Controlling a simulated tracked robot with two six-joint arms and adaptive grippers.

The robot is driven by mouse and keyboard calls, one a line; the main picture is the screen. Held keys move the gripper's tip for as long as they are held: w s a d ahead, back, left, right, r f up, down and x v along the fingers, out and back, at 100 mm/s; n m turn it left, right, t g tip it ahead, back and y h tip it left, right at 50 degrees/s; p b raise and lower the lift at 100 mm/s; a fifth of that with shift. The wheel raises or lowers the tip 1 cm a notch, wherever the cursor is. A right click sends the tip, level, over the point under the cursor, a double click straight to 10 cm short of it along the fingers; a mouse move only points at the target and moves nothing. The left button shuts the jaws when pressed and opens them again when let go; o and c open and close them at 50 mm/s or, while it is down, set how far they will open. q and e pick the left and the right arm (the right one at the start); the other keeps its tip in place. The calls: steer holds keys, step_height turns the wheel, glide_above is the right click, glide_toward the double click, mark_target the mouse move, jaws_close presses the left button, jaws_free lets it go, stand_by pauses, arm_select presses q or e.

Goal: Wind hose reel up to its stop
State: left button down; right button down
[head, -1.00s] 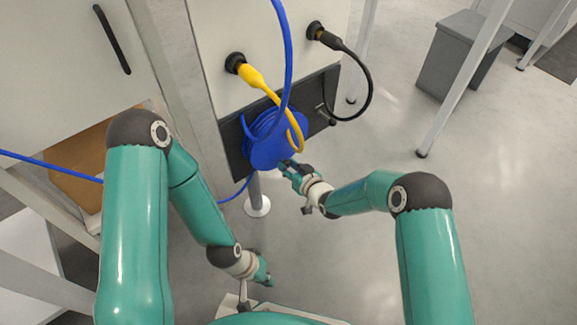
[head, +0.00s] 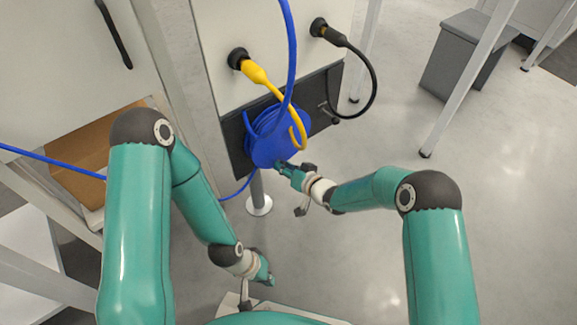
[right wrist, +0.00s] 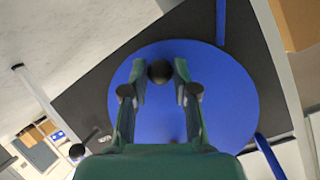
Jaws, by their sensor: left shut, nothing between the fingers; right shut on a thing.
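The blue hose reel (head: 268,150) is mounted on a dark plate (head: 236,150) low on a pale cabinet; its round face fills the middle of the right wrist view (right wrist: 235,110). A black ball knob (right wrist: 160,71) stands out from that face. My right gripper (head: 281,168) is at the reel's lower right edge, its fingertips shut around the knob, one on each side. In the head view the knob is hidden. Blue hose (head: 291,50) runs up past the reel. My left gripper (head: 266,275) is shut and empty, low above the floor, away from the reel.
A yellow plug and cable (head: 255,74) hang across the reel's front. A black cable (head: 371,75) loops down at the right. A small dark handle (head: 330,110) juts from the plate. A grey bin (head: 462,55) and white legs stand right; the floor between is clear.

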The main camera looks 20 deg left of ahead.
steer(key=shift+s+a+r+m+g+y+p, duration=0.2)
steer(key=shift+s+a+r+m+g+y, duration=0.1)
steer(key=shift+m, duration=0.25)
steer(key=shift+s+a+r+m+g+y+p, duration=0.2)
steer(key=shift+s+m+g, duration=0.1)
steer(key=shift+m, duration=0.25)
steer(key=c, duration=0.9)
jaws_free()
steer(key=shift+s+d, duration=0.1)
steer(key=v, duration=1.1)
steer(key=shift+s+d, duration=0.15)
steer(key=shift+d, duration=0.2)
steer(key=shift+r, duration=0.1)
